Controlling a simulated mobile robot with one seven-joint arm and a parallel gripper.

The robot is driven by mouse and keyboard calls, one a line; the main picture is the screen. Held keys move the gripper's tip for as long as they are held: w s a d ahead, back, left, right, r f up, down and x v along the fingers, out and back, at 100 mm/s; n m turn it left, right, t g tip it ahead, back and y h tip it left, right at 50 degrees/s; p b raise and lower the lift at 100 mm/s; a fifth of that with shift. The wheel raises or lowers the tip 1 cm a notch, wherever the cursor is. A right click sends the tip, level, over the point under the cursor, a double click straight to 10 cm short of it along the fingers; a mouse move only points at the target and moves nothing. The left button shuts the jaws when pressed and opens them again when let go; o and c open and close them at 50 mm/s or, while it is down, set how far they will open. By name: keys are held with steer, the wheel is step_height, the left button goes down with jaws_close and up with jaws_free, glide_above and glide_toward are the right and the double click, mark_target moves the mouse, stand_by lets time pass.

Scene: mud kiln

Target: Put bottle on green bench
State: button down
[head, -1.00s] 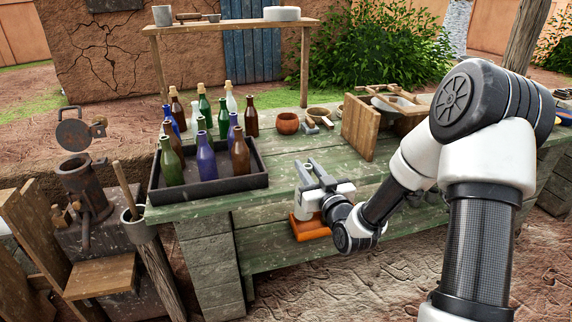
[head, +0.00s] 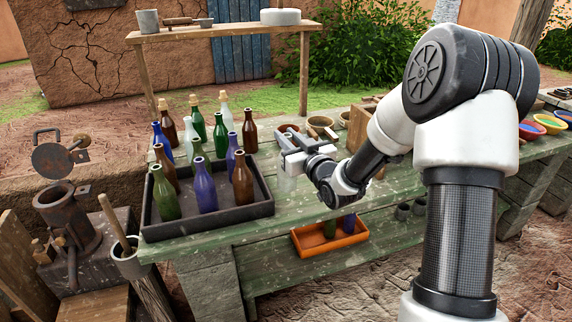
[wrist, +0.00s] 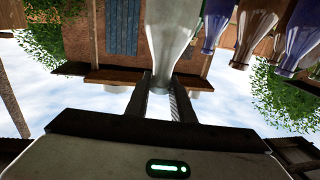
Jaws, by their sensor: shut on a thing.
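My gripper (head: 291,142) is shut on a pale clear bottle (wrist: 166,30), gripping it by the neck. In the head view the bottle (head: 288,166) hangs upright under my fingers, partly hidden by them, over the top of the green bench (head: 300,195). I cannot tell whether its base touches the planks. The bench is a worn green plank table with a lower shelf.
A dark tray (head: 232,215) with several coloured bottles stands just left of my gripper. A wooden rack (head: 220,32) rises at the back. The bench front between tray and arm is clear.

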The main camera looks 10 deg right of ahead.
steer(key=shift+f+b, duration=0.35)
steer(key=shift+f, duration=2.15)
steer(key=shift+f+b, duration=0.2)
steer(key=shift+b, duration=0.1)
steer(key=c, duration=1.5)
jaws_free()
steer(key=shift+c, duration=0.2)
steer(key=shift+r, duration=0.1)
steer(key=v, duration=1.2)
steer(key=shift+p, duration=0.45)
steer(key=shift+r, duration=0.15)
